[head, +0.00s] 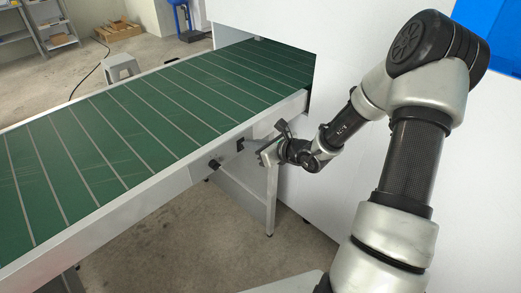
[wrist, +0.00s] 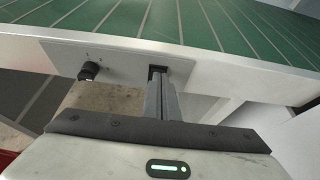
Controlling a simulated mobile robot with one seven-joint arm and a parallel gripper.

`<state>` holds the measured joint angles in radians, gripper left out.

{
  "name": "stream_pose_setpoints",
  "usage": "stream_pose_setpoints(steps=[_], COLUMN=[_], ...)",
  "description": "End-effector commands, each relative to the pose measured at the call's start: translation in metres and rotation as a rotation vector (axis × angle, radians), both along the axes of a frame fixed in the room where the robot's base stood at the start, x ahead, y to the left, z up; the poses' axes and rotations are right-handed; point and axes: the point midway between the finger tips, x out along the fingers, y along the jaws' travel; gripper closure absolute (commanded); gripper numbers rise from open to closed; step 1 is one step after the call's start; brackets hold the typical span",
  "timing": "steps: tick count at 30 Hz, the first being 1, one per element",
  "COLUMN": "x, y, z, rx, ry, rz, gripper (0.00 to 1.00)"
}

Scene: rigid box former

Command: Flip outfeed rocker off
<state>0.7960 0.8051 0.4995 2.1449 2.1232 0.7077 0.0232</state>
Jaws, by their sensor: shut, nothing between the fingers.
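The outfeed rocker (head: 240,144) is a small black switch on a pale panel on the side of the green conveyor. In the wrist view the rocker (wrist: 157,69) shows just past my fingertips, partly hidden by them. My gripper (head: 259,152) is shut and empty, close to the right of the rocker in the head view. In the wrist view my gripper (wrist: 160,84) points at the rocker; I cannot tell whether it touches. The rocker's position, on or off, is too small to read.
A black rotary knob (wrist: 88,71) sits on the same panel, left of the rocker; it also shows in the head view (head: 214,164). The conveyor belt (head: 120,130) is empty. A conveyor leg (head: 271,200) stands below my gripper. A white machine wall (head: 340,190) is behind my arm.

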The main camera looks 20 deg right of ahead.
Motion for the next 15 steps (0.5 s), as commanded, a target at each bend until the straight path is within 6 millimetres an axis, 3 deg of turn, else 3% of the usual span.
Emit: stream_pose_setpoints(steps=[15], x=[0.0066], y=[0.0054], z=[0.0052], rx=[-0.013], ry=[0.020], rz=[0.005], gripper=[1.00])
